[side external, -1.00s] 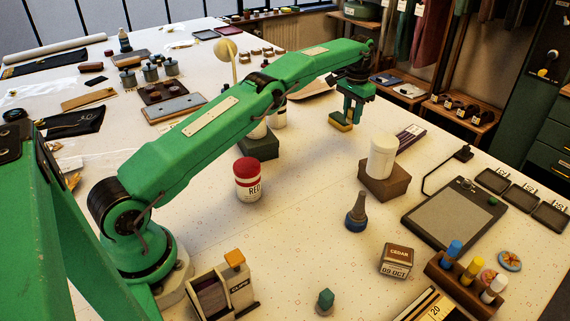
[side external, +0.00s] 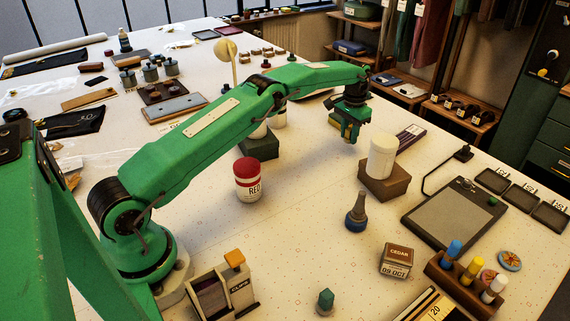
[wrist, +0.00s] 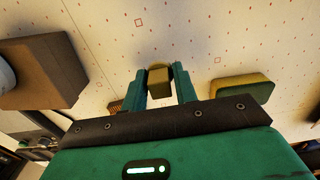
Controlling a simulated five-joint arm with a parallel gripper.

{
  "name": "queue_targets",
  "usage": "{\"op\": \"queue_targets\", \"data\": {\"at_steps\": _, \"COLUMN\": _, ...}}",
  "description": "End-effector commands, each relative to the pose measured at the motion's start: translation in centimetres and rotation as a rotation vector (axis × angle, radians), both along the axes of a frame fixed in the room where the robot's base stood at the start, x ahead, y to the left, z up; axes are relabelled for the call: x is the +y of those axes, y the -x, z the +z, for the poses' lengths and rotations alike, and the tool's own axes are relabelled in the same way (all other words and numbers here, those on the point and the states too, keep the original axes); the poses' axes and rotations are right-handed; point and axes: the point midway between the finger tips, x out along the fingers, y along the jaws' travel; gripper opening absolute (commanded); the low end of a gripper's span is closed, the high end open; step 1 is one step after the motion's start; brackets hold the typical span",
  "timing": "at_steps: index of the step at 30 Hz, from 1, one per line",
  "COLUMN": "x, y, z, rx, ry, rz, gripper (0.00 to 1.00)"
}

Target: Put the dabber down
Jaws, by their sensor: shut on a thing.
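My gripper (side external: 348,136) is low over the far right part of the table, just left of the brown box with the white jar. In the wrist view its two green fingers (wrist: 159,92) are shut on a small olive-tan block with a rounded end, which I take for the dabber (wrist: 158,86). The dabber is mostly hidden by the fingers in the side view. I cannot tell whether it touches the table. A yellow and green sponge-like block (wrist: 243,92) lies apart from the fingers, on their right in the wrist view.
The brown box (side external: 384,182) carrying a white jar (side external: 382,155) stands close to my gripper; the box also shows at left in the wrist view (wrist: 40,75). A dark-based bottle (side external: 356,215) and a red-lidded jar (side external: 248,182) stand nearer. Bare tabletop lies between them.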

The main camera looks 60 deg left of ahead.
Motion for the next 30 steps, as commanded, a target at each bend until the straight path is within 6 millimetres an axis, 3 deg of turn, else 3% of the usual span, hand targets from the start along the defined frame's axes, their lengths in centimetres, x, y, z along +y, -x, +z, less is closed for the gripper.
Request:
{"op": "queue_targets", "data": {"at_steps": 7, "x": 0.0, "y": 0.0, "z": -2.7, "rx": 0.000, "ry": 0.000, "rz": 0.000, "gripper": 0.07}}
{"op": "queue_targets", "data": {"at_steps": 21, "x": 0.0, "y": 0.0, "z": -3.2, "rx": 0.000, "ry": 0.000, "rz": 0.000, "gripper": 0.07}}
{"op": "queue_targets", "data": {"at_steps": 22, "x": 0.0, "y": 0.0, "z": -3.2, "rx": 0.000, "ry": 0.000, "rz": 0.000, "gripper": 0.30}}
{"op": "queue_targets", "data": {"at_steps": 25, "x": 0.0, "y": 0.0, "z": -3.2, "rx": 0.000, "ry": 0.000, "rz": 0.000, "gripper": 0.50}}
{"op": "queue_targets", "data": {"at_steps": 30, "x": 0.0, "y": 0.0, "z": -3.1, "rx": 0.000, "ry": 0.000, "rz": 0.000, "gripper": 0.50}}
